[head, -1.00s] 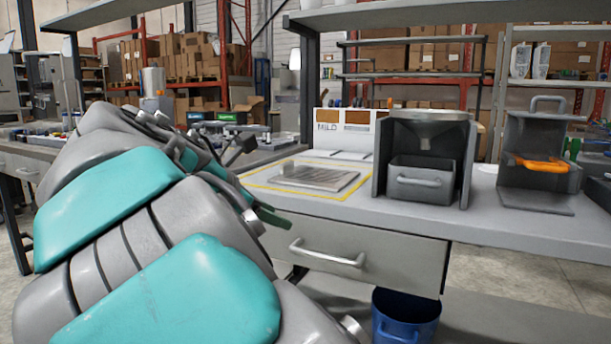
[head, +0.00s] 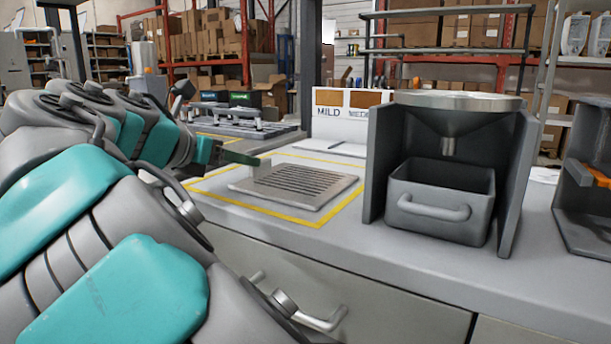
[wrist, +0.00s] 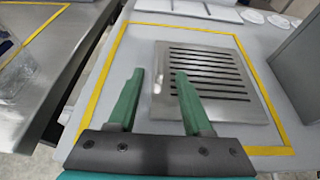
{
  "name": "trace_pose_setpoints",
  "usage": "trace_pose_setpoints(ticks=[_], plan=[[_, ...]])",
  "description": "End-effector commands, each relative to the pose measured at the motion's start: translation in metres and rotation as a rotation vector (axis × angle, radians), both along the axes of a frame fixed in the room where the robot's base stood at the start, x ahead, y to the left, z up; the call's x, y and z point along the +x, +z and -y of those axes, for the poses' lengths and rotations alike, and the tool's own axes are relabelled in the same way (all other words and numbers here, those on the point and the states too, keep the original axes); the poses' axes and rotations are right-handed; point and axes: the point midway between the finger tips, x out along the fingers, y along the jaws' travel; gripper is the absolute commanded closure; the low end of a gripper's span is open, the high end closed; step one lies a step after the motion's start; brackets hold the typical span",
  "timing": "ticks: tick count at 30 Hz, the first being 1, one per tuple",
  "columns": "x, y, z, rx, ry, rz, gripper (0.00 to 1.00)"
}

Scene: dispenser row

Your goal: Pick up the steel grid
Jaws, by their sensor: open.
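The steel grid (head: 294,185) is a flat, slotted square plate lying on the grey counter inside a yellow taped outline. In the wrist view the grid (wrist: 208,82) fills the right middle, with a small raised tab at its left edge. My gripper (wrist: 159,82) is open and empty, its two green fingers pointing toward the grid's near left side. The right finger overlaps the grid in that view; the left finger is just left of it. In the head view my gripper (head: 240,158) shows at the grid's left end, partly hidden by my arm. I cannot tell whether it touches the grid.
A grey dispenser with a steel funnel (head: 455,118) and a handled drawer bin (head: 440,203) stands right of the grid. A drawer handle (head: 322,318) juts from the counter front. Counter around the grid is mostly clear.

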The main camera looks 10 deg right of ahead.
Motion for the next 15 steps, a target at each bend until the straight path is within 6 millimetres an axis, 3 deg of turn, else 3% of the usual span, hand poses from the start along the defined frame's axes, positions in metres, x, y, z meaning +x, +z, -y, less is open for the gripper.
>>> trace_pose_setpoints(ticks=[15], plan=[[0.041, -0.016, 0.032, 0.002, -0.003, -0.001, 0.50]])
